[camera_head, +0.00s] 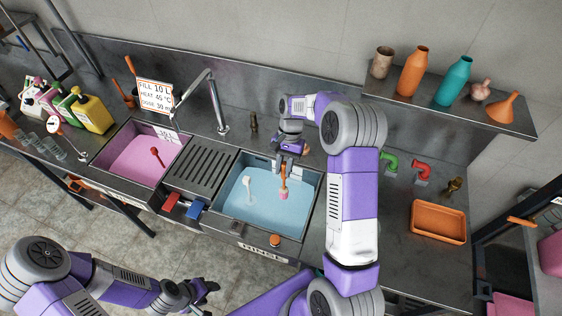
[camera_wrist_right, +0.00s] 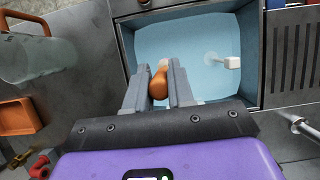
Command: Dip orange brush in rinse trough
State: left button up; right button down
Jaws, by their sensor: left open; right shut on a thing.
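The rinse trough (camera_head: 235,204) is the right-hand sink, filled with light blue liquid and labelled RINSE on its front. My right gripper (camera_head: 285,168) is above the trough, shut on the handle of the orange brush (camera_head: 284,187). The brush hangs down with its pinkish head at the blue liquid; I cannot tell how deep it is. In the right wrist view the orange handle (camera_wrist_right: 159,82) sits between the fingers, and the trough (camera_wrist_right: 124,45) lies beyond. My left gripper (camera_head: 208,291) is open and empty, low over the floor in front of the counter.
A white brush (camera_head: 247,187) is in the blue liquid, left of the orange one. The left sink (camera_head: 108,150) holds pink liquid and a red utensil (camera_head: 157,156). A faucet (camera_head: 221,122) stands behind the ribbed drainer. An orange tray (camera_head: 438,222) lies at the right.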

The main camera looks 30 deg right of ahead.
aim_at(283, 190)
jog(key=f+b, duration=0.5)
jog(key=f, duration=0.3)
jog(key=f+b, duration=0.6)
jog(key=f, duration=0.1)
jog(key=shift+w+f, duration=0.2)
jog(key=shift+f, duration=0.2)
jog(key=shift+f+b, duration=0.7)
jog(key=shift+f, duration=0.4)
notch_tip(283, 190, up, 19)
jog(key=p, duration=1.4)
jog(key=shift+f, duration=0.2)
